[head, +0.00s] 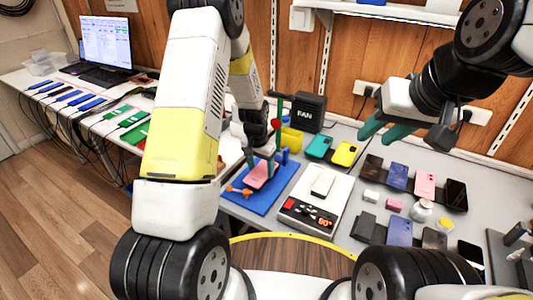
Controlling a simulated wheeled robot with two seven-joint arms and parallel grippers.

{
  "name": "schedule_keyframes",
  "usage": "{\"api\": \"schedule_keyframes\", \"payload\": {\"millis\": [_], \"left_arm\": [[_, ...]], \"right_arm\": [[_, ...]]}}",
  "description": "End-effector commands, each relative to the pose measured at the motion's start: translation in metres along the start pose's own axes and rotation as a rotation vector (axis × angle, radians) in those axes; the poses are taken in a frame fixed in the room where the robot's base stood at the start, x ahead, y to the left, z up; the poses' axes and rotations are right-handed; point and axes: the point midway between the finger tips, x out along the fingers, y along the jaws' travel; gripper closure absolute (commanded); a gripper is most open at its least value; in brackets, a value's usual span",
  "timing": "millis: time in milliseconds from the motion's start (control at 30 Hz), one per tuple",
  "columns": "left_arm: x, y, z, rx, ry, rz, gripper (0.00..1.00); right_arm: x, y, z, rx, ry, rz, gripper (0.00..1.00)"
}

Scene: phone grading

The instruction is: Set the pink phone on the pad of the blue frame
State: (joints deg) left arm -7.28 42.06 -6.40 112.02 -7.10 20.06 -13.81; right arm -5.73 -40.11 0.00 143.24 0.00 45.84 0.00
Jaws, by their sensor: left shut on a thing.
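A pink phone (261,174) is between the teal fingers of my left gripper (261,163), which is shut on it. The phone is over the blue frame (258,201), low and close to its surface. I cannot tell whether it touches the pad, as the phone and fingers cover that area. An orange part (240,191) is at the frame's left side. My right gripper (385,130) is open and empty, raised above the table at the right, well away from the frame.
A white device with a red display (325,222) and a white phone (323,182) on top stands right of the frame. Another pink phone (425,185) is among several phones at the right. A black FAN box (307,112) and yellow container (291,140) are behind.

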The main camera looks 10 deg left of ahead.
Motion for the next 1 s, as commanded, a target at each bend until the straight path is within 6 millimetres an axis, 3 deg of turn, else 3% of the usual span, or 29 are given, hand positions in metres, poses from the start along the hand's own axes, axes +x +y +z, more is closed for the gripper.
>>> {"api": "schedule_keyframes", "payload": {"millis": [333,367,467,667,767,1000], "left_arm": [[0.0004,0.0,-0.0001,0.0,0.0,0.0,0.83],[0.0004,0.0,-0.0001,0.0,0.0,0.0,0.31],[0.0004,0.0,-0.0001,0.0,0.0,0.0,0.11],[0.0005,0.0,0.0,0.0,0.0,0.0,0.11],[0.0007,0.0001,0.0003,0.0,-0.001,0.0,0.0],[0.0007,0.0001,0.0003,0.0,-0.001,0.0,0.0]], "right_arm": [[0.0,0.0,0.0,0.0,0.0,0.0,0.65],[0.0,0.0,0.0,0.0,0.0,0.0,0.65],[0.0,0.0,0.0,0.0,0.0,0.0,0.65],[0.0,0.0,0.0,0.0,0.0,0.0,0.65],[0.0,0.0,0.0,0.0,0.0,0.0,0.65],[0.0,0.0,0.0,0.0,0.0,0.0,0.65]]}}
